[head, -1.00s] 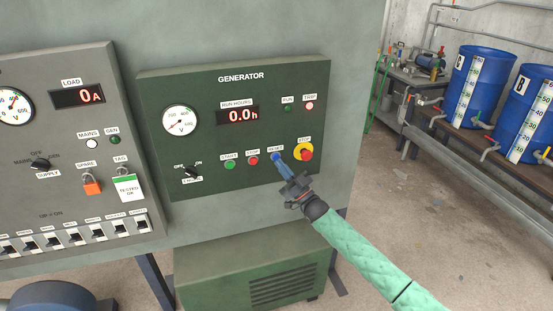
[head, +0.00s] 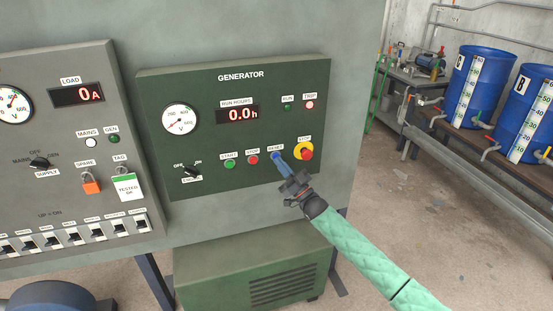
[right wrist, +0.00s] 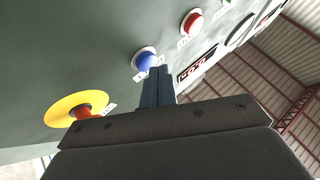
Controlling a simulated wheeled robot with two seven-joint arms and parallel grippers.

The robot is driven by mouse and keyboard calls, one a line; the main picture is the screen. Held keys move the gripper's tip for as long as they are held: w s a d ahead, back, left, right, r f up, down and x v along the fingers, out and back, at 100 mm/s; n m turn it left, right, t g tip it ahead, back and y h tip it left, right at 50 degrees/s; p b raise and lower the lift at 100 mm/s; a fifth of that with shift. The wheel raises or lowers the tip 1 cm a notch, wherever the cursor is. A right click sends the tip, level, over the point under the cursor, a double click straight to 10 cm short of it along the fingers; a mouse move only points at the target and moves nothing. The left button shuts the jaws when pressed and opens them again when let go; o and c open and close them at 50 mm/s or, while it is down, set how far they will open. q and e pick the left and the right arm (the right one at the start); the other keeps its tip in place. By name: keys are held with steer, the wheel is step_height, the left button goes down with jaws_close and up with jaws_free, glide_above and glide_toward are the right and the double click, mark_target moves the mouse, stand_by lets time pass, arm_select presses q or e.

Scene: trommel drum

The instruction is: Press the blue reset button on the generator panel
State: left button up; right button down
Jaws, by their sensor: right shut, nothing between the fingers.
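The green generator panel (head: 225,130) is fixed on the large grey wall. Its blue reset button (head: 275,156) sits in the lower row, between the red stop button (head: 252,159) and the yellow-backed red emergency stop (head: 306,151). My right gripper (head: 279,161) is shut and empty, its blue-grey fingertips at the reset button from the lower right. In the right wrist view the blue button (right wrist: 145,60) shows just beyond the fingertips (right wrist: 157,70); I cannot tell whether they touch. The red TRIP lamp (head: 309,105) looks lit. My left gripper is out of view.
A green start button (head: 230,164) and an engine switch (head: 191,172) are further left on the panel. A grey load panel (head: 75,150) stands at the left. A green louvred box (head: 225,268) is below. Blue barrels (head: 479,88) stand far right.

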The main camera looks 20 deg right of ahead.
steer(key=shift+w+b, duration=0.35)
steer(key=shift+w, duration=0.05)
stand_by(0.8)
steer(key=shift+s, duration=0.15)
steer(key=shift+s+p, duration=0.3)
steer(key=shift+s, duration=0.4)
steer(key=s+p, duration=0.1)
steer(key=s, duration=0.4)
steer(key=shift+d+p, duration=0.1)
steer(key=shift+p, duration=0.25)
stand_by(0.8)
